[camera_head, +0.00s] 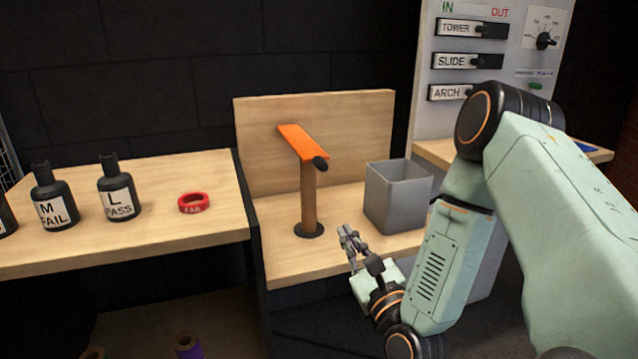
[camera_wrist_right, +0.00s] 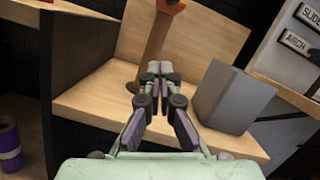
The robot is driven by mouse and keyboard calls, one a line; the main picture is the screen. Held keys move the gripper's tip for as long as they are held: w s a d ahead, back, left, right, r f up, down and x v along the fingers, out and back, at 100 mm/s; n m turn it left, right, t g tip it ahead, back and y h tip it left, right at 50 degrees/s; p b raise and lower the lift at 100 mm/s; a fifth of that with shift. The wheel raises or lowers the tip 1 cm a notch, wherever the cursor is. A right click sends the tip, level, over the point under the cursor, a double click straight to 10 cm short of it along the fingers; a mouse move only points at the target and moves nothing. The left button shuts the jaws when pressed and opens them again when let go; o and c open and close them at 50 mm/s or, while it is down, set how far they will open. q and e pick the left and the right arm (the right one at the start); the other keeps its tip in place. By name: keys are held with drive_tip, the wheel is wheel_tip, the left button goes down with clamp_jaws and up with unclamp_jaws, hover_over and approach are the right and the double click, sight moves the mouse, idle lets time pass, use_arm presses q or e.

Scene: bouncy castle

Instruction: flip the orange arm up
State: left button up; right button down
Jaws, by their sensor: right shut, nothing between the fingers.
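The orange arm (camera_head: 303,142) sits on top of a brown wooden post (camera_head: 309,194) with a round dark base on the wooden bench. In the right wrist view the gripper (camera_wrist_right: 160,68) points toward the post (camera_wrist_right: 157,45), and only a bit of the orange arm (camera_wrist_right: 172,5) shows at the top edge. My left gripper is not in view.
A grey open bin (camera_head: 398,195) stands right of the post. A wooden back panel (camera_head: 350,130) rises behind it. On the left table are black bottles (camera_head: 118,190) and a red ring (camera_head: 193,203). A switch panel (camera_head: 480,50) stands at the back right.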

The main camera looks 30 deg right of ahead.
drive_tip(key=shift+s+d+r+m, duration=0.15)
drive_tip(key=shift+s+r+m, duration=0.2)
drive_tip(key=shift+m, duration=0.55)
drive_tip(key=shift+w+d+f, duration=0.1)
drive_tip(key=w+d+r+p, duration=0.1)
drive_tip(key=w+r+p, duration=0.4)
drive_tip(key=w, duration=0.4)
drive_tip(key=shift+w+r, duration=0.4)
drive_tip(key=shift+r, duration=0.25)
